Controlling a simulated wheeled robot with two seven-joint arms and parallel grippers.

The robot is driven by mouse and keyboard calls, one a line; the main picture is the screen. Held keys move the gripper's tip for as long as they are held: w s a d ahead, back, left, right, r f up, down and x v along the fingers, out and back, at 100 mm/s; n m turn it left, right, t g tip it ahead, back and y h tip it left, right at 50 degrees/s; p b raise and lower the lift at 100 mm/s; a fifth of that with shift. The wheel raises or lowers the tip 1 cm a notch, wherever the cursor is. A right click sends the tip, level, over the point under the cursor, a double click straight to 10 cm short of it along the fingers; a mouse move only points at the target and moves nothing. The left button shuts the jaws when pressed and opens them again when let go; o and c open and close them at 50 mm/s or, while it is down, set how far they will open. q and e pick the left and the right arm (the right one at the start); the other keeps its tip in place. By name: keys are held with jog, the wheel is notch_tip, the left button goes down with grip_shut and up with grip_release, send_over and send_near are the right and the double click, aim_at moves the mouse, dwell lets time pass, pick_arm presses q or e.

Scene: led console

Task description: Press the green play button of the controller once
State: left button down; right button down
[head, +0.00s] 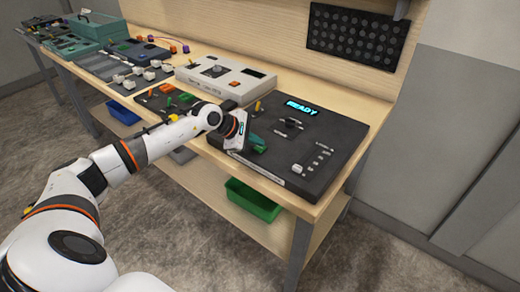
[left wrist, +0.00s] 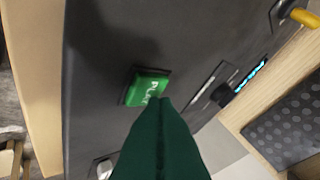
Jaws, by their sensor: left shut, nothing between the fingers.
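The black controller (head: 318,138) lies on the wooden bench, and its display (head: 302,107) reads READY in cyan. The green play button (left wrist: 146,88), marked PLAY, shows in the left wrist view. My left gripper (head: 261,146) is over the left part of the controller, its dark green fingers shut and empty. In the left wrist view the fingertips (left wrist: 166,101) overlap the lower right edge of the button. I cannot tell whether they touch it. In the head view I cannot make out the button apart from the green fingers. My right gripper is not in view.
A yellow-tipped lever (head: 258,106) stands at the controller's back left, and a joystick-like control (head: 290,123) is near its middle. Small white sliders (head: 322,153) are to the right. A pale console (head: 222,76) stands to the left. A green bin (head: 252,200) sits below.

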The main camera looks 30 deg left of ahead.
aim_at(256, 149)
pick_arm(q)
jog(key=shift+f+b, duration=0.5)
dwell(0.8)
jog(key=shift+r, duration=0.1)
jog(key=shift+r+p, duration=0.35)
jog(key=shift+r, duration=0.45)
jog(key=shift+r+p, duration=1.2)
jog(key=shift+r, duration=1.3)
